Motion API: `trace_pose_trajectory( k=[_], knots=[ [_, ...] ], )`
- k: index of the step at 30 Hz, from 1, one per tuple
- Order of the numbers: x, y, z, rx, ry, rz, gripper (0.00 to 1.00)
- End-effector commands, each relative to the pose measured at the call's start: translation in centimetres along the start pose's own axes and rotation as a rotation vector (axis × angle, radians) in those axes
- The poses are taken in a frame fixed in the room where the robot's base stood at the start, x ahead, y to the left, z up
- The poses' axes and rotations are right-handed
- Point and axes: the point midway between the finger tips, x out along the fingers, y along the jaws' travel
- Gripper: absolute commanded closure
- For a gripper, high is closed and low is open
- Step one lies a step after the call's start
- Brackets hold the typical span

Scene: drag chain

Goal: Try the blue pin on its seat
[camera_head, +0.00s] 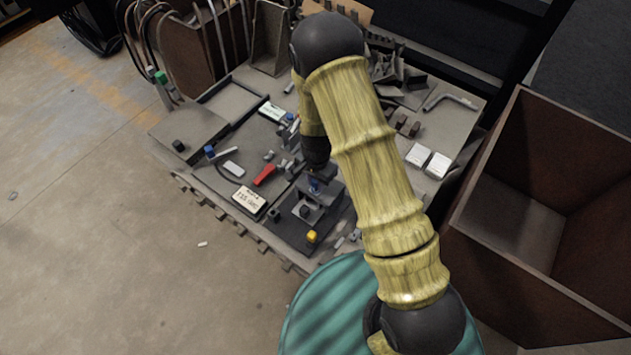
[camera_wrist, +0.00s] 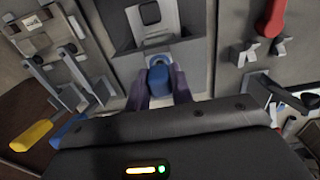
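The blue pin (camera_head: 314,186) is at a grey fixture (camera_head: 306,208) near the front of the bench. In the wrist view the blue pin (camera_wrist: 158,80) stands between the two purple fingers of my gripper (camera_wrist: 160,92), which appear closed against its sides. My gripper (camera_head: 316,168) points down over the fixture in the head view.
A red-handled tool (camera_head: 265,175) and a labelled card (camera_head: 249,200) lie left of the fixture. A yellow-topped piece (camera_head: 312,236) is at its front. Another blue-topped piece (camera_head: 209,150) stands further left. A large brown bin (camera_head: 540,290) is to the right.

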Motion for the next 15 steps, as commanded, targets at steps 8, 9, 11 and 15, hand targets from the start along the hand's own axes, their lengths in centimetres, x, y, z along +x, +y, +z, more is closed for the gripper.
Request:
trace_pose_trajectory(
  k=[8,9,11,15],
  knots=[
    [-0.01,0.00,0.00,0.000,0.000,0.000,0.53],
    [-0.01,0.00,0.00,0.000,0.000,0.000,0.53],
    [-0.02,0.00,0.00,0.000,0.000,0.000,0.53],
    [-0.61,-0.04,-0.02,0.000,0.001,-0.001,0.53]
  ],
)
